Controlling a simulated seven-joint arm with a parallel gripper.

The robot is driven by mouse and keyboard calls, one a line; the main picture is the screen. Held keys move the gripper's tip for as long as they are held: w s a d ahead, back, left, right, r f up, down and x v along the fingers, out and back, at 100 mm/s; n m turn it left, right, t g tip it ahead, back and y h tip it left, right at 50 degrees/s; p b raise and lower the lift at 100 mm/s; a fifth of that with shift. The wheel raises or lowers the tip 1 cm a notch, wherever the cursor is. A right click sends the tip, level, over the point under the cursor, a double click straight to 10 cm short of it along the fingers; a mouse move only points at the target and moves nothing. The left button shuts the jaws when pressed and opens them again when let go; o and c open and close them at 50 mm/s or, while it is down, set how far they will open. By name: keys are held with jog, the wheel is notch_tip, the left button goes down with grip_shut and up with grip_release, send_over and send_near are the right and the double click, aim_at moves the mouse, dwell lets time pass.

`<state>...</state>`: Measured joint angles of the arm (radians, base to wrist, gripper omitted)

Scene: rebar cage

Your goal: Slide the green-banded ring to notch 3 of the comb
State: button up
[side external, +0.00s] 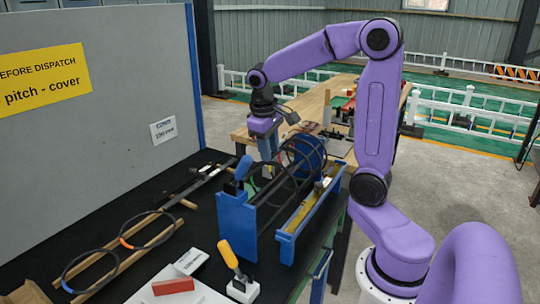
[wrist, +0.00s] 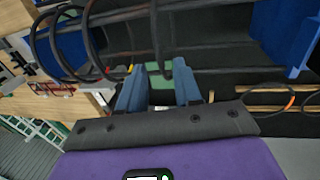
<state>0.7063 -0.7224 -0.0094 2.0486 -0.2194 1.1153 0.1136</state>
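My gripper (side external: 268,158) points down at the near-left side of the rebar cage, by its dark rings (side external: 306,156). In the wrist view, its two blue-grey fingers (wrist: 159,92) stand apart. A dark ring (wrist: 153,40) curves down to the gap between them. A green patch (wrist: 158,72) shows in that gap; I cannot tell whether it is the ring's green band. Other rings show small yellow (wrist: 130,69) and red (wrist: 107,69) marks. A yellow strip in a blue frame (side external: 308,208) runs along the cage's right side; I cannot make out comb notches.
Blue end plates (side external: 237,226) flank the bars. Two loose rings, with orange (side external: 126,244) and blue (side external: 67,287) bands, lie on wooden strips at the left. A yellow-handled tool (side external: 229,256) and a red block (side external: 173,286) are in front. A grey board (side external: 110,110) stands behind.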

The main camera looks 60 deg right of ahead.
jog(key=shift+d+f, duration=0.15)
jog(key=shift+f, duration=0.55)
jog(key=shift+d+f, duration=0.1)
jog(key=shift+f, duration=0.55)
jog(key=shift+c, duration=0.3)
grip_shut()
jog(key=shift+r, duration=0.1)
